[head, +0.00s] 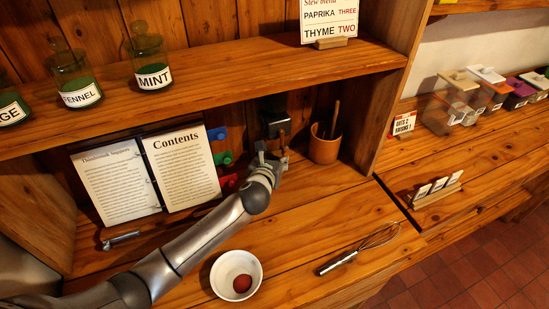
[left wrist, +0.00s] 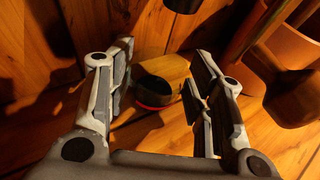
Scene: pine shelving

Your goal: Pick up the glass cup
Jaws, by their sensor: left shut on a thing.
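My left gripper (head: 279,157) reaches into the lower shelf bay, below a dark device (head: 275,115) on the back wall. In the left wrist view its two fingers (left wrist: 160,92) stand on either side of a small round thing with an amber-brown top, a dark side and a red line low down. I take this to be the glass cup (left wrist: 160,80), held between the fingers. In the head view the gripper mostly hides it, and I cannot tell whether it is clear of the shelf. My right gripper is not in view.
A brown pot (head: 324,144) with a wooden utensil stands just right of the gripper. An open recipe binder (head: 185,170) leans at left. A white bowl (head: 229,262) with a reddish-brown thing and a whisk (head: 358,250) lie in front. The board between bowl and whisk is clear.

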